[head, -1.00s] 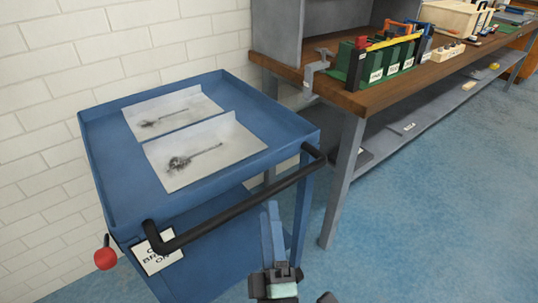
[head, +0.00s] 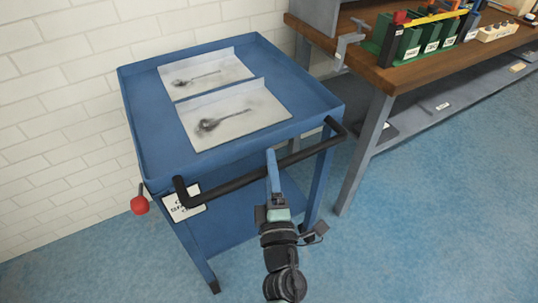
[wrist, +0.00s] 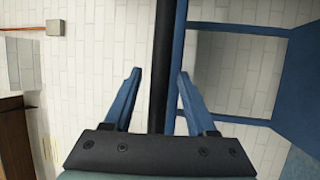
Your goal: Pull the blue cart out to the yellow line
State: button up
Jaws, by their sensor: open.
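The blue cart (head: 155,160) stands by the white brick wall, with two sheets lying in its top tray. Its black handle (head: 225,188) runs along the near side. A red knob (head: 140,205) sticks out at the cart's left, beside a partly hidden sign (head: 186,205). My gripper (head: 271,155) is at the handle, right of its middle. In the wrist view, my open gripper (wrist: 158,75) has the handle (wrist: 159,40) running between its two blue fingers, with gaps on both sides. No yellow line is in view.
A wooden-topped workbench (head: 425,68) stands right of the cart, its near leg (head: 364,150) close to the cart's right side. A clamp (head: 347,42) and green bins (head: 405,38) are on it. The blue floor (head: 430,230) in front is clear.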

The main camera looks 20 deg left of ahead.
jog(key=shift+x, duration=1.55)
grip_shut()
